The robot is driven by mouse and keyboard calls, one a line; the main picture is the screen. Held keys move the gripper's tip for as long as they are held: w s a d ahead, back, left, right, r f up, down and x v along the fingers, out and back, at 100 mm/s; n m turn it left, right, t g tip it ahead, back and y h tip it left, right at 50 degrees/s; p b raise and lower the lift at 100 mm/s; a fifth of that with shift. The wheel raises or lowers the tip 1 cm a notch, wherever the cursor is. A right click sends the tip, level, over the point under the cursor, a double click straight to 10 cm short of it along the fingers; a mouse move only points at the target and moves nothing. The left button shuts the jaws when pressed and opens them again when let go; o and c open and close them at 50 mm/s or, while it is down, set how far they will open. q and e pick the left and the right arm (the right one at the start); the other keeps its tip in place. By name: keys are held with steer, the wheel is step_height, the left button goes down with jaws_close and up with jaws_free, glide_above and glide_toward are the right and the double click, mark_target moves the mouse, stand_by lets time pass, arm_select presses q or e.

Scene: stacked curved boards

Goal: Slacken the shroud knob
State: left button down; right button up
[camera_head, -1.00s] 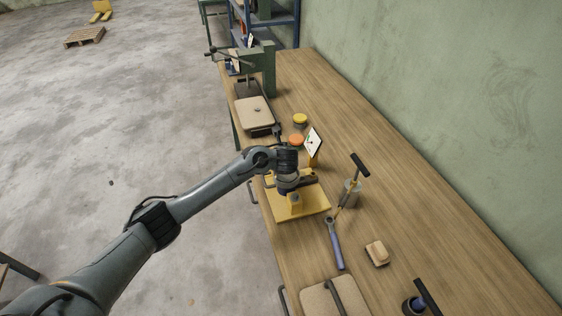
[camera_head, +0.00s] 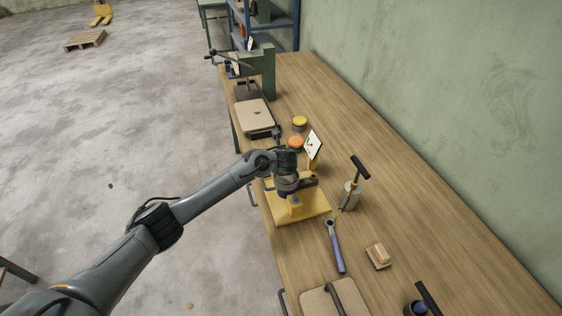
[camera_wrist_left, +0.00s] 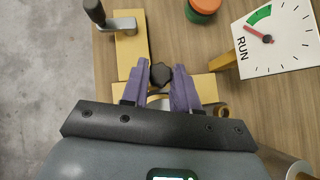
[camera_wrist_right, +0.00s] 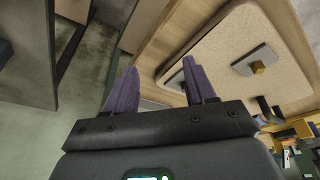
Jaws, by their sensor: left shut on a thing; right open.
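The dark lobed knob (camera_wrist_left: 160,75) shows in the left wrist view on a yellow fixture (camera_wrist_left: 133,52). My left gripper (camera_wrist_left: 161,71) points down with its two purple fingers on either side of the knob, shut on it. In the head view my left gripper hides the knob, and the yellow fixture base (camera_head: 312,211) stands on the bench below it. A white gauge plate (camera_wrist_left: 282,40) marked RUN has its red pointer near a green band. My right gripper (camera_wrist_right: 162,88) is open and empty in the right wrist view, and it is outside the head view.
A black crank handle (camera_wrist_left: 95,12) rises beside the fixture.

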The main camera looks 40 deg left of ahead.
arm_select(q)
steer(key=shift+w+d+r+n+g+y+p, duration=0.1)
steer(key=shift+n+g+y+p, duration=0.2)
steer(key=shift+n, duration=0.25)
steer(key=shift+w+n+g+y+p, duration=0.1)
steer(key=shift+n+g+y+p, duration=0.15)
steer(key=shift+n, duration=0.3)
arm_select(e)
steer(key=shift+r, duration=0.55)
arm_select(q)
steer(key=shift+n+g+y, duration=0.55)
steer(key=shift+n+g, duration=0.4)
steer(key=shift+n, duration=0.35)
steer(key=c, duration=0.8)
jaws_free()
steer(key=shift+c, duration=0.2)
steer(key=p+v, duration=0.2)
steer(key=v, duration=0.8)
steer(key=shift+s+d+r, duration=0.15)
steer(key=shift+d+r, duration=0.05)
steer(key=shift+d, duration=0.1)
arm_select(e)
steer(key=shift+r, duration=0.95)
